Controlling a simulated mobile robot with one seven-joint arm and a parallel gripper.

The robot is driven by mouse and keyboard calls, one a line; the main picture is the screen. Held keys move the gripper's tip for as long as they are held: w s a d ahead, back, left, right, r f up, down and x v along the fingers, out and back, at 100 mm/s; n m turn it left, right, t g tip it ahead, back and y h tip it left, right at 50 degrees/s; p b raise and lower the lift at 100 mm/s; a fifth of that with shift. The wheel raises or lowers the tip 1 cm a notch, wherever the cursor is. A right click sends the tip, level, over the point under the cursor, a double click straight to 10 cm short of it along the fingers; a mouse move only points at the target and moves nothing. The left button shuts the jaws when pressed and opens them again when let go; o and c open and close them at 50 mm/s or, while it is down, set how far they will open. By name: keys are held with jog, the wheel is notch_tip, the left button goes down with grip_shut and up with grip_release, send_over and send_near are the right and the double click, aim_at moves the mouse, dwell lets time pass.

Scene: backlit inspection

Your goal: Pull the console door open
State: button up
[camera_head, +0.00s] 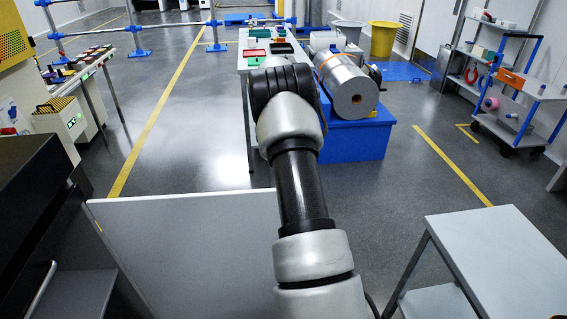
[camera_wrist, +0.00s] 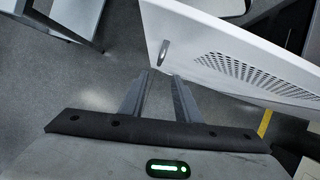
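The white console door (camera_wrist: 225,50) fills the upper right of the wrist view, with a perforated vent and a small grey upright handle (camera_wrist: 164,52) near its left edge. My gripper (camera_wrist: 160,76) is open, its two fingers apart with floor showing between them. The handle lies just beyond the fingertips, and nothing is held. In the head view, a pale flat panel (camera_head: 190,245) stands at lower left beside my arm and looks like the same door. My gripper is hidden there behind the arm. Whether the door is ajar I cannot tell.
A grey-topped table (camera_head: 495,255) stands at right in the head view. A dark cabinet (camera_head: 30,205) is at left. A blue block (camera_head: 355,135) bearing a metal roll is ahead, beside a workbench (camera_head: 252,62). Open floor lies between, with yellow lines.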

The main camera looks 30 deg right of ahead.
jog(key=shift+v, duration=1.15)
jog(key=s+a+r+n+t+h, duration=0.1)
jog(key=s+a+r+t, duration=0.15)
jog(key=a+r, duration=0.6)
jog(key=s+a+r+t, duration=0.2)
jog(key=s+a+r, duration=0.2)
jog(key=a+r, duration=0.45)
jog(key=s+a+r+n+t, duration=0.1)
jog(key=s+a+t, duration=0.3)
jog(key=s, duration=0.5)
jog(key=s+a+n+t, duration=0.1)
jog(key=s+a, duration=0.5)
jog(key=s, duration=0.3)
notch_tip(320, 180, up, 13)
jog(key=p, duration=1.2)
jog(key=shift+w+a+f+p, duration=0.15)
jog(key=shift+w+f+p, duration=0.05)
jog(key=shift+p, duration=0.1)
